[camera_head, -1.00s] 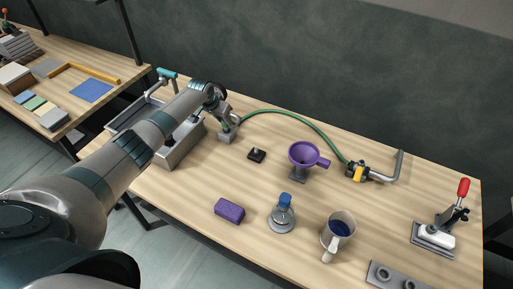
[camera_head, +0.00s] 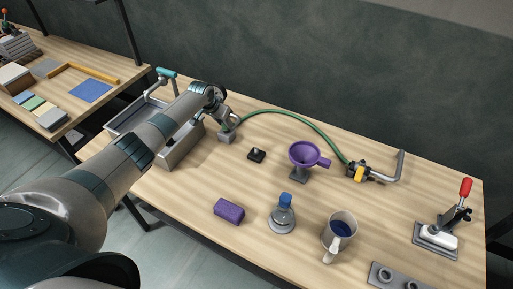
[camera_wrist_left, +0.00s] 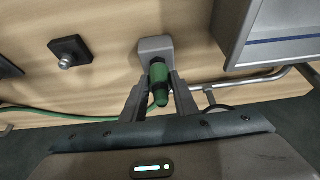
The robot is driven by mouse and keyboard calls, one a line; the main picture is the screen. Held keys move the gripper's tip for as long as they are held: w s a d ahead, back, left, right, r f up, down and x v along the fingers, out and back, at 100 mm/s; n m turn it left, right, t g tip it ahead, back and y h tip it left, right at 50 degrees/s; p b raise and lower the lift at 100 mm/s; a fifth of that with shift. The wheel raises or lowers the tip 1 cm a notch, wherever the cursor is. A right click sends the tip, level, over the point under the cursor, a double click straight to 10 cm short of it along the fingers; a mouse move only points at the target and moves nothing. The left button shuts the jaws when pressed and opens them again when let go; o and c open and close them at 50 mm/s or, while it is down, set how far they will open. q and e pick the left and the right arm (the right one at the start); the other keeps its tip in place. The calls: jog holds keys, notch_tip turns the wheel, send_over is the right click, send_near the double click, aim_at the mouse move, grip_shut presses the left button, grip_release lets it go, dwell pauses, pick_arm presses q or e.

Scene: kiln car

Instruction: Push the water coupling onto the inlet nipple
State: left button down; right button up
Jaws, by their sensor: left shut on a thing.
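The water coupling (camera_wrist_left: 159,82) is a green cylinder on the end of the green hose (camera_head: 302,122). My left gripper (camera_wrist_left: 160,88) is shut on it, with one finger on each side, and it also shows in the head view (camera_head: 229,121). The coupling's far end is at the face of a grey block (camera_wrist_left: 155,47), which also stands on the bench in the head view (camera_head: 227,137). The inlet nipple is not clearly visible; the coupling and block hide that spot, so I cannot tell whether the coupling is seated. My right gripper is not in view.
A small black plate with a metal knob (camera_head: 257,155) and a purple funnel (camera_head: 303,153) stand to the right. The hose runs to a valve with a yellow part (camera_head: 358,173). Bare bench lies in front of the block.

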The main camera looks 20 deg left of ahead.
pick_arm(q)
jog(key=c, duration=1.3)
grip_release()
jog(key=shift+c, duration=0.2)
jog(key=shift+r, duration=0.2)
jog(key=shift+p+v, duration=1.25)
jog(key=shift+p, duration=0.6)
jog(key=shift+s, duration=0.1)
jog(key=shift+v, duration=2.45)
jog(key=shift+r, duration=0.1)
jog(key=shift+s+r, duration=0.1)
jog(key=shift+r, duration=0.05)
